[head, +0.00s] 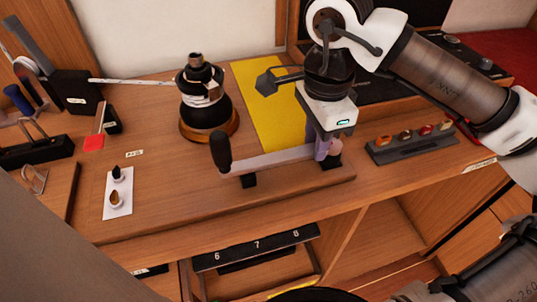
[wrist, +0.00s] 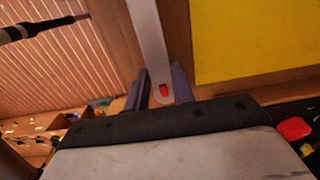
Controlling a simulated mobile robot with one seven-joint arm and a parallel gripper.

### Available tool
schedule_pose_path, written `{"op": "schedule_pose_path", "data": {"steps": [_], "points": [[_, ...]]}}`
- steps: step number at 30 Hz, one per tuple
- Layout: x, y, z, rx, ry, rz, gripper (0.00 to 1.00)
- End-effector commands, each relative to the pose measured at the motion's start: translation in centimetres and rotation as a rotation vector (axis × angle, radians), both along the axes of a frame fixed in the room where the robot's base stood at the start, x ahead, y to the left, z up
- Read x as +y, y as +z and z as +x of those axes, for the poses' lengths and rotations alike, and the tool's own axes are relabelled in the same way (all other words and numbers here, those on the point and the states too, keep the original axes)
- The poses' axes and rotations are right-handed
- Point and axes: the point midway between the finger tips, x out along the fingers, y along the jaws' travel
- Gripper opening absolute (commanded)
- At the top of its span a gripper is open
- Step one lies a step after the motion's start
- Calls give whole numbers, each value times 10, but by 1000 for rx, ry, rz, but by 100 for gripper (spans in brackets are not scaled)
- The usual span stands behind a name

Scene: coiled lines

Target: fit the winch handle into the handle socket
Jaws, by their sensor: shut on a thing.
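The winch handle is a flat silver bar (head: 268,160) with an upright black grip (head: 221,152) at its left end. My gripper (head: 325,147) is shut on the bar's right end from above. In the wrist view the bar (wrist: 148,40) runs between my two purple-grey fingers (wrist: 159,90), with a red mark near its end. The bar lies at or just above two black supports; I cannot tell if it touches them. The winch (head: 205,105) is a black drum on a bronze base, left of and behind my gripper. The handle socket (head: 196,60) appears to be at its top; its opening is not clear.
A line (head: 135,81) runs left from the winch to a black block (head: 75,92). A yellow mat (head: 265,100) lies right of the winch. A grey rack (head: 412,142) with several coloured pieces stands at right. A white card (head: 118,195) with two small fittings lies front left.

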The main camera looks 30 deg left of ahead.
Motion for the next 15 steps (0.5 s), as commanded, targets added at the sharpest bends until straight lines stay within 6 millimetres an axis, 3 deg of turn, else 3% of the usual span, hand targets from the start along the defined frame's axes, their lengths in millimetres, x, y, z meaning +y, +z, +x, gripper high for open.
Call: {"op": "schedule_pose_path", "data": {"steps": [10, 15], "points": [[0, 3, 0, 0, 0, 1, 0], [0, 17, 0, -1, 0, 1, 0]]}}
